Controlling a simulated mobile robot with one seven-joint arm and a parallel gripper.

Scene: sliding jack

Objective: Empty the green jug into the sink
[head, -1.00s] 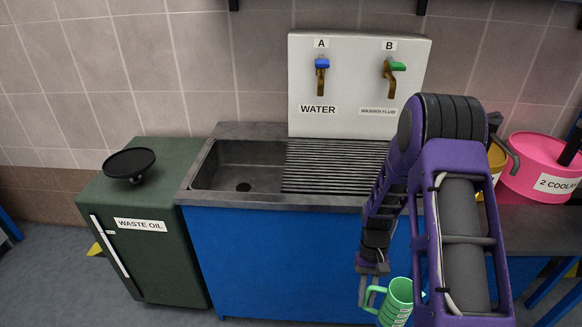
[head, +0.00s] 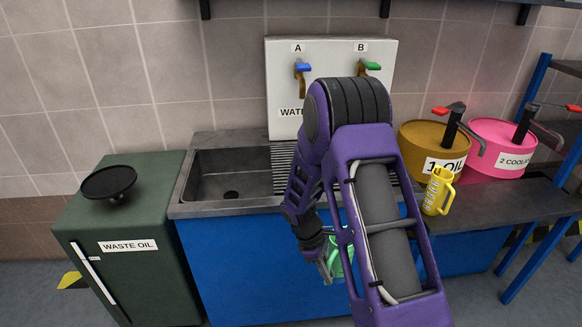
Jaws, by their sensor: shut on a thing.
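The green jug (head: 336,262) shows at the lower middle of the head view, in front of the blue sink cabinet and below the counter's front edge. My gripper (head: 327,262) is shut on it, at its left side where the handle is. My forearm hides the right part of the jug, and its contents cannot be seen. The sink (head: 232,187) is a dark metal basin with a round drain, behind and to the left of the jug. A ribbed drainboard (head: 283,158) lies right of the basin, mostly behind my arm.
A panel with a blue tap A (head: 302,68) and a green tap B (head: 369,67) stands behind the sink. A waste oil cabinet (head: 130,250) with a black funnel (head: 110,182) is at left. A yellow jug (head: 438,190), an oil drum (head: 424,142) and a pink coolant drum (head: 498,145) stand at right.

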